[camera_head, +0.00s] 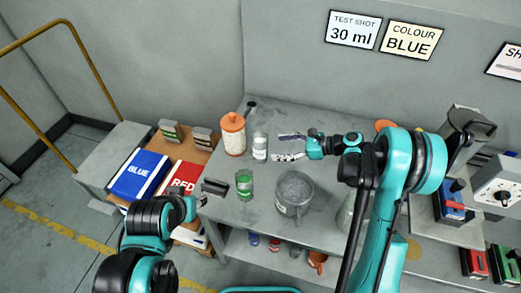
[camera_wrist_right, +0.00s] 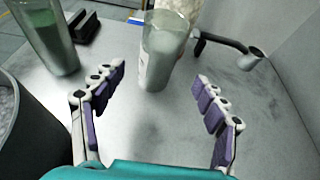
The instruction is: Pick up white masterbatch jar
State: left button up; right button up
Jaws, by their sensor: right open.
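The white masterbatch jar (camera_head: 260,147), a clear jar with pale contents, stands upright on the grey table (camera_head: 225,212). In the right wrist view the jar (camera_wrist_right: 160,52) stands just beyond the fingertips, near the middle of the gap. My right gripper (camera_head: 281,147) is open and empty, reaching in from the right of the jar; its spread fingers also show in the right wrist view (camera_wrist_right: 158,75). They appear apart from the jar. My left arm ends near the table's left edge; its fingers cannot be made out clearly.
A green-filled jar (camera_head: 244,187) and grey pot (camera_head: 293,210) stand in front. An orange-topped container (camera_head: 233,136) stands close left of the white jar. A dark scoop-like tool (camera_wrist_right: 222,42) lies behind. Blue (camera_head: 140,175) and red (camera_head: 184,178) bags lie left. Bare tabletop lies between the right fingers.

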aim_at(264, 150)
jog(key=shift+b+x, duration=0.3)
jog(key=shift+x, duration=0.8)
jog(key=b+x, duration=0.1)
jog(key=x, duration=0.1)
jog(key=b+x, duration=0.1)
jog(key=x, duration=0.1)
jog(key=shift+s+a+f, duration=0.1)
jog(key=shift+s+f, duration=0.05)
jog(key=shift+f, duration=0.35)
jog(key=shift+a, duration=0.3)
jog(key=c, duration=1.4)
